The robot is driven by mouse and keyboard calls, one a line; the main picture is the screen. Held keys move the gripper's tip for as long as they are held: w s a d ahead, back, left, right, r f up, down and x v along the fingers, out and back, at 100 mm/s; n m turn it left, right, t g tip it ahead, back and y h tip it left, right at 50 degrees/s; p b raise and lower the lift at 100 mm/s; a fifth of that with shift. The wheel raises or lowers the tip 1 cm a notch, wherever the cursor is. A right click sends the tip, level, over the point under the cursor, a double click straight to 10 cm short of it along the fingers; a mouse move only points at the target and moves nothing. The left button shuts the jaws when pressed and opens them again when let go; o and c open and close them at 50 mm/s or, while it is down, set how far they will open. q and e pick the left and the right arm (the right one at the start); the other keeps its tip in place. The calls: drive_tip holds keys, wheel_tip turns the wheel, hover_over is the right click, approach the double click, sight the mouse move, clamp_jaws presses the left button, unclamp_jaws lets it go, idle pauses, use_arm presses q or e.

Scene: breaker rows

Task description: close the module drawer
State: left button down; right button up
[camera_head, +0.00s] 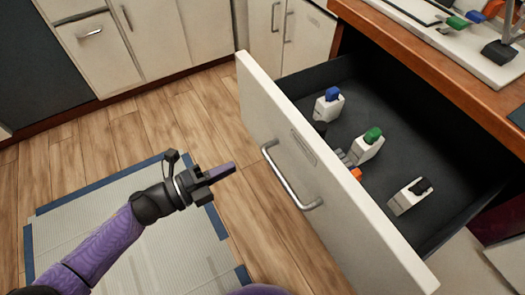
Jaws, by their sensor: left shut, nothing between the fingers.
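The module drawer (320,222) stands pulled out on the right, with a cream front, a silver bar handle (287,178) and a dark inside. In it lie a white module with a blue top (329,104), one with a green top (367,145) and one with a black top (409,196). An orange piece (356,174) is partly hidden behind the drawer front. My left gripper (232,168) is shut and empty, left of the handle and apart from it in the picture. My right gripper is not in view.
A wooden counter (437,74) runs above the drawer and carries a white board (475,62) with coloured modules. Cream cabinets (160,32) line the back. A grey mat with blue edges (130,222) lies on the wooden floor, which is clear between mat and drawer.

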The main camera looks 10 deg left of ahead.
sight(273, 148)
use_arm(q)
drive_tip(key=b+x, duration=0.1)
drive_tip(key=x, duration=0.7)
drive_tip(key=shift+w+d+b, duration=0.15)
drive_tip(key=shift+d+b, duration=0.05)
drive_tip(key=shift+b, duration=0.2)
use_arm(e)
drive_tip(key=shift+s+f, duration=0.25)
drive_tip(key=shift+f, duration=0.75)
